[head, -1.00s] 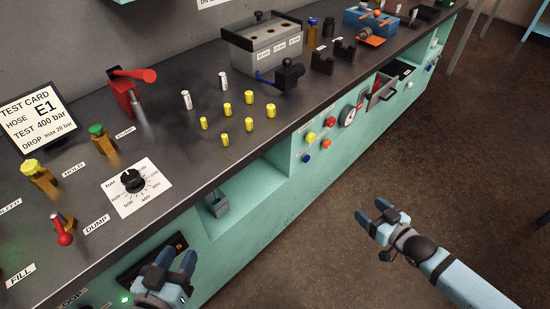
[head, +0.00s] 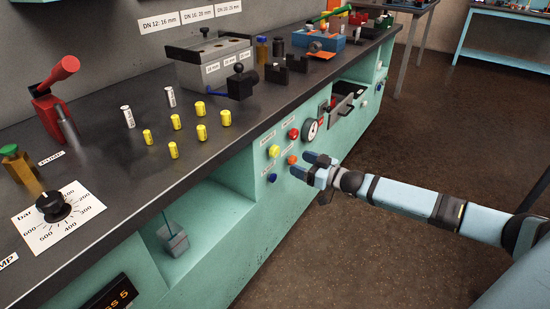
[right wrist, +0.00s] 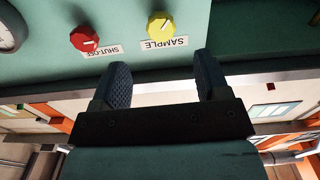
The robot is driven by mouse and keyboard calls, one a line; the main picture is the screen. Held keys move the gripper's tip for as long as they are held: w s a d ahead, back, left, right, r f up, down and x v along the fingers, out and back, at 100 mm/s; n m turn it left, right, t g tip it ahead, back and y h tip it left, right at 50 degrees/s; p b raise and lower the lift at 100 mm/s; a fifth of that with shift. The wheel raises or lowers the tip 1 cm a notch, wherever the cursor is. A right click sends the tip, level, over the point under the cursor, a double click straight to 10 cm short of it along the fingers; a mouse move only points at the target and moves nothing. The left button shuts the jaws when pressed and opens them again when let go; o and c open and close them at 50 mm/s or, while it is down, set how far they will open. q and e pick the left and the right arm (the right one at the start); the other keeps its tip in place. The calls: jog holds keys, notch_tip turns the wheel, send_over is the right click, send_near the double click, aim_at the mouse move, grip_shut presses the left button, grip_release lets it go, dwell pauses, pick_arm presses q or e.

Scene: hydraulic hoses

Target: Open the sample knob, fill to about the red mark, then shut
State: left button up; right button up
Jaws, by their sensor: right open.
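The yellow sample knob (head: 274,151) is on the green front panel of the bench. In the right wrist view the sample knob (right wrist: 161,26) sits beyond my fingertips, roughly between them sideways, with a SAMPLE label beside it. My right gripper (head: 309,167) is open and empty, in front of the panel near the knobs. In the right wrist view its two fingers (right wrist: 160,68) are spread and apart from the knob. I cannot make out the red mark. My left gripper is out of view.
A red shut-off knob (right wrist: 84,39) is beside the sample knob. An orange knob (head: 292,159) and a blue knob (head: 272,177) are below, close to my right fingers. A round gauge (head: 311,129) is to the right. The floor before the bench is clear.

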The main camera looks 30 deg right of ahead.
aim_at(277, 154)
pick_arm(q)
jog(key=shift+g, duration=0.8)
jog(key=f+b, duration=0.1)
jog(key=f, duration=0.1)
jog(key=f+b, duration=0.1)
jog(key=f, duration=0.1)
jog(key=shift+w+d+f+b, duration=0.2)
jog(key=shift+b, duration=0.1)
pick_arm(e)
jog(key=x, duration=0.9)
jog(key=shift+w+a, duration=0.1)
jog(key=shift+w, duration=0.15)
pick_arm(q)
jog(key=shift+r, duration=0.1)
pick_arm(e)
jog(key=c, duration=0.9)
